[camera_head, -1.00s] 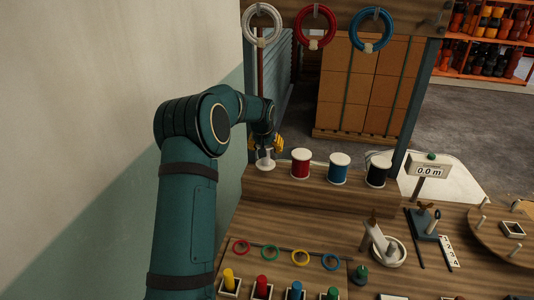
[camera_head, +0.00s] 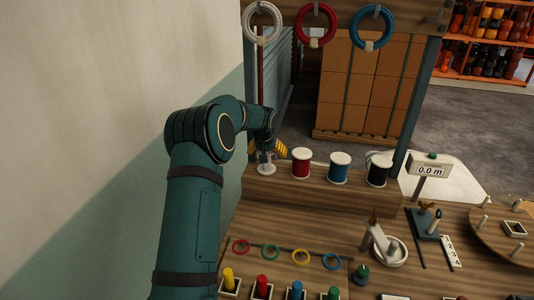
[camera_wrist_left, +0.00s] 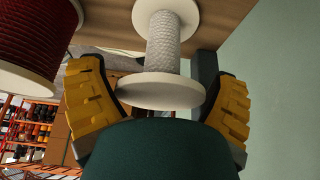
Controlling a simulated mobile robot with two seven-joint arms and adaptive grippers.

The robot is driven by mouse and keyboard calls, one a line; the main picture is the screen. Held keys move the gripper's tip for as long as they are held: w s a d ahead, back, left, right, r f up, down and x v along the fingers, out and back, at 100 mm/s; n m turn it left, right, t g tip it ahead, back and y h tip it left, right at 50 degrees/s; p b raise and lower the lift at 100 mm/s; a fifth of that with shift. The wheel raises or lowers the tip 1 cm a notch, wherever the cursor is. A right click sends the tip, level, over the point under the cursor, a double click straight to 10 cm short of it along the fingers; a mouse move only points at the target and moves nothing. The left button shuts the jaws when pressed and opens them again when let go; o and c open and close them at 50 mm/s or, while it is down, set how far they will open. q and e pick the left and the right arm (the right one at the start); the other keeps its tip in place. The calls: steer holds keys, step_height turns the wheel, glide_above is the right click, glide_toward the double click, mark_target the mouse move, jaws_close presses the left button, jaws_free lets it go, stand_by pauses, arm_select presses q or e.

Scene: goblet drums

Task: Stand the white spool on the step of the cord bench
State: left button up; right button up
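The white spool (camera_head: 266,168) stands upright at the left end of the raised wooden step (camera_head: 325,194) of the cord bench. In the left wrist view the white spool (camera_wrist_left: 162,45) shows its pale wound core between two flanges. My left gripper (camera_head: 268,150) is at the spool's upper part, its yellow fingers spread. In the left wrist view the fingers of my left gripper (camera_wrist_left: 158,88) are wide apart on either side of the spool, with gaps showing. Part of the spool is hidden by the gripper in the head view. My right gripper is not in view.
A red spool (camera_head: 301,164), a blue spool (camera_head: 339,168) and a black spool (camera_head: 377,171) stand to the right on the step. Cord rings hang above, the white one (camera_head: 262,23) over my gripper. A wall (camera_head: 110,110) is close on the left.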

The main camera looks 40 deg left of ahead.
arm_select(q)
steer(key=shift+r, duration=0.15)
steer(key=shift+s+r, duration=0.1)
steer(key=shift+r, duration=0.15)
steer(key=p+v, duration=0.1)
steer(key=v, duration=1)
steer(key=shift+r+p, duration=0.15)
steer(key=shift+p, duration=0.2)
steer(key=shift+d, duration=0.1)
